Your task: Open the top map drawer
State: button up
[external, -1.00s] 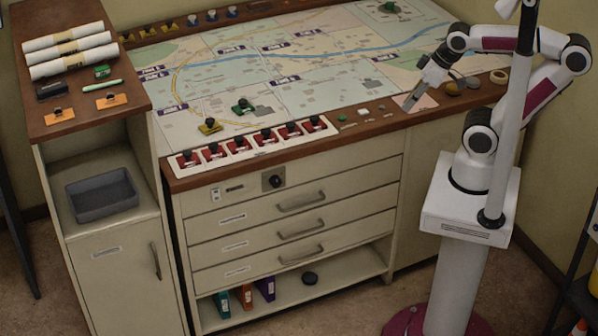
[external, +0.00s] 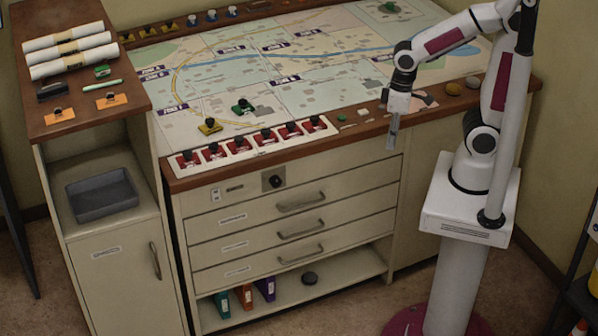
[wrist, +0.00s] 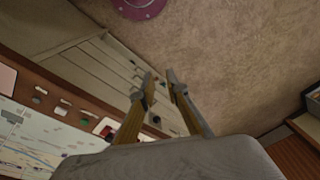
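The cream cabinet has three stacked map drawers. The top map drawer (external: 255,211) is shut, flush with the drawers below, and its grey bar handle (external: 302,201) is unobstructed in the external view. My gripper (external: 392,146) points down near the desk's front edge, above and to the right of that handle, and touches no drawer. In the wrist view my gripper (wrist: 161,78) has its two fingers apart with nothing between them. The drawer fronts (wrist: 105,68) show obliquely there, left of the fingers; I cannot tell which handle is which.
A panel with a black knob (external: 273,181) sits above the top drawer. Red stampers (external: 238,144) line the wooden desk edge. An open shelf with binders (external: 244,296) lies below the drawers. The floor in front is clear. A side cabinet (external: 118,270) stands left.

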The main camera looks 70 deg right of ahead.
jog(key=w+a+f+n+g+y, duration=0.1)
jog(key=w+a+f, duration=0.4)
jog(key=a+f, duration=0.3)
jog(key=w+a+f, duration=0.4)
jog(key=a+f, duration=0.2)
jog(key=f, duration=0.4)
jog(key=w+a+f+t+h, duration=0.1)
jog(key=w+a+f, duration=0.15)
jog(key=f, duration=0.65)
jog(key=w+a+f+t, duration=0.1)
jog(key=w+f, duration=0.2)
jog(key=f, duration=0.7)
jog(key=w+d+f+n+t+h, duration=0.35)
jog(key=d+f+t+h, duration=0.2)
jog(key=d+f, duration=0.5)
jog(key=w+d+r+n+t+h, duration=0.2)
jog(key=w+d+r+t+h, duration=0.2)
jog(key=r, duration=0.7)
jog(key=w+d+h, duration=0.1)
jog(key=d+h, duration=0.1)
jog(key=d, duration=0.1)
jog(key=shift+d, duration=0.15)
